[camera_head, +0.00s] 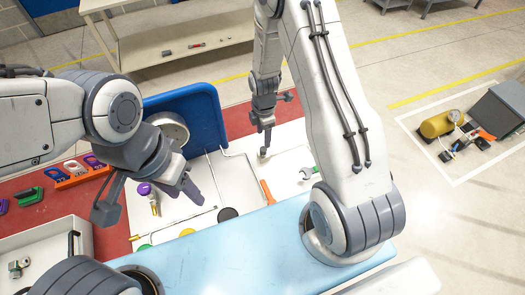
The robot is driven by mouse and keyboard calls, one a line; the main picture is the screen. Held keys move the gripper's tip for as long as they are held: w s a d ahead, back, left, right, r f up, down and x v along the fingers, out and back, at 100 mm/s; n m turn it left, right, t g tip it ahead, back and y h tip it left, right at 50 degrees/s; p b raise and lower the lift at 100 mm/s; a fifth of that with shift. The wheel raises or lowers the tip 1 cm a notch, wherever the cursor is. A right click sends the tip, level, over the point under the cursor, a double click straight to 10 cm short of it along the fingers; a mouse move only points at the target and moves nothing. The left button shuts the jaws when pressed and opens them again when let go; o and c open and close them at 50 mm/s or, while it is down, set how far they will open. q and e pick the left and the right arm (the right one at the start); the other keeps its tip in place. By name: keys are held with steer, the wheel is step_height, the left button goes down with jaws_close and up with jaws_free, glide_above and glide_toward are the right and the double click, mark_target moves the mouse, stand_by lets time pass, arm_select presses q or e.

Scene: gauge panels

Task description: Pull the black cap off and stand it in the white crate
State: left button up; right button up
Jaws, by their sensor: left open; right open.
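A black round disc (228,213), which looks like the black cap, sits near the front edge of the white panel board; I cannot tell what it is fitted on. The white crate (85,238) stands at the lower left, partly hidden by my arm, with a small metal fitting (18,268) inside. My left gripper (150,200) is open, with its fingers spread above the board near a purple-topped brass valve (145,189), left of the black disc. My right gripper (264,140) is open and points down at the back of the board, apart from the black disc.
A blue panel (205,115) with a round gauge (170,128) stands behind my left gripper. Coloured padlocks (75,168) are at the left.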

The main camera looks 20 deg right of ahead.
mark_target(263, 149)
step_height(263, 149, down, 8)
steer(key=b, duration=0.5)
steer(key=shift+r, duration=0.1)
steer(key=shift+c, duration=0.2)
stand_by(0.6)
jaws_close()
stand_by(1.2)
steer(key=shift+r, duration=0.1)
steer(key=shift+r+p, duration=2.05)
steer(key=shift+r, duration=0.9)
